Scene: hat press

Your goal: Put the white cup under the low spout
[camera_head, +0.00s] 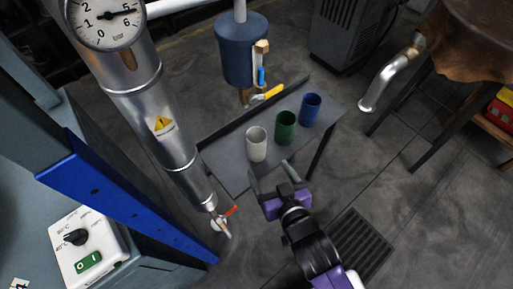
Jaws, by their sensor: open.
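The white cup (257,146) stands upright on a small grey table (228,178), at the left of a row of cups. My gripper (272,177), purple and black, is open and empty in front of the white cup, near the table's front edge, with its fingers pointing towards the cup. A spout with a red-handled valve (223,219) ends the steel cylinder at the left. I cannot surely tell from this view which spout is the low one.
A green cup (286,128) and a blue cup (310,109) stand right of the white one. The steel cylinder (150,105) and blue beam (115,200) block the left. A bent metal pipe (385,80) is at the right. The floor at the lower right is clear.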

